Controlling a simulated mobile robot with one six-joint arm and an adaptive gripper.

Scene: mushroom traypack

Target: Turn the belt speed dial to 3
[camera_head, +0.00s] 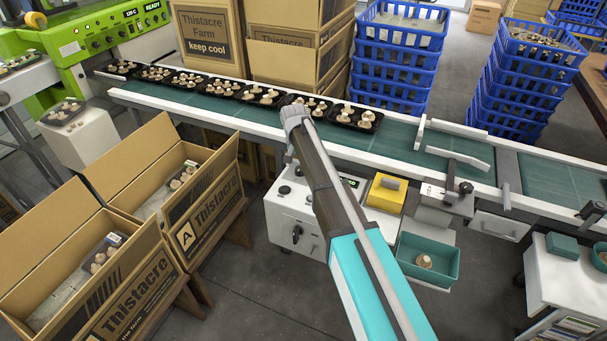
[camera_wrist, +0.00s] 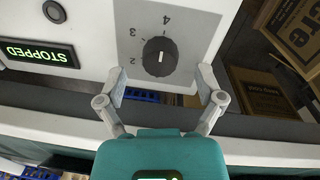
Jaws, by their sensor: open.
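The belt speed dial (camera_wrist: 160,57) is a round black knob with a short white line, on a grey plate with the figures 2, 3 and 4 beside it. The line runs nearly up and down in the wrist view; which figure it marks is unclear. My gripper (camera_wrist: 162,82) is open, with one finger on each side just below the knob in the picture. I see no contact with the knob. In the head view my arm covers part of the white control box (camera_head: 280,215), and neither the dial nor the fingertips can be made out.
A green-lit display (camera_wrist: 40,53) reads STOPPED, with a dark round button (camera_wrist: 54,12) near it. The conveyor belt (camera_head: 395,132) carries mushroom trays above the box. A yellow box (camera_head: 386,194) and a teal bin (camera_head: 428,262) stand to its right, open cartons (camera_head: 215,185) to its left.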

